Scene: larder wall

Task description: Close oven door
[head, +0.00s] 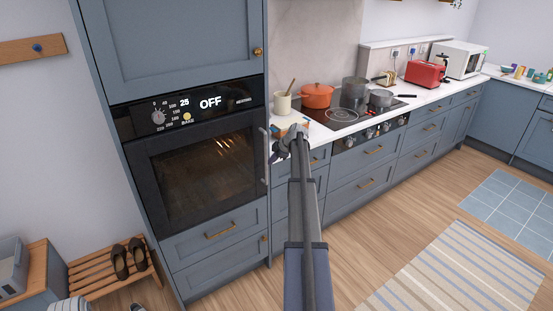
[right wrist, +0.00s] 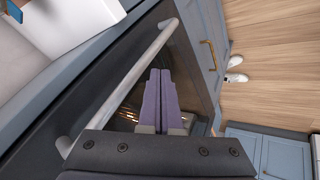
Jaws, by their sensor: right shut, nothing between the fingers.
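The oven door (head: 190,185) is dark with a glass window and sits in the tall blue cabinet. In the head view it looks flush or nearly flush with its frame; I cannot tell whether a small gap is left. Its upright metal handle (head: 266,158) is along the right edge. My right gripper (head: 277,143) is just right of the handle. In the right wrist view its purple fingers (right wrist: 160,78) are shut and empty, beside the handle bar (right wrist: 125,85) and in front of the door. Whether they touch the door is unclear. My left gripper is not in view.
A control panel (head: 190,106) reading OFF is above the door, and a drawer (head: 215,232) below. To the right, a counter holds an orange pot (head: 317,95) and a hob (head: 345,112). A shoe rack (head: 98,284) stands at lower left.

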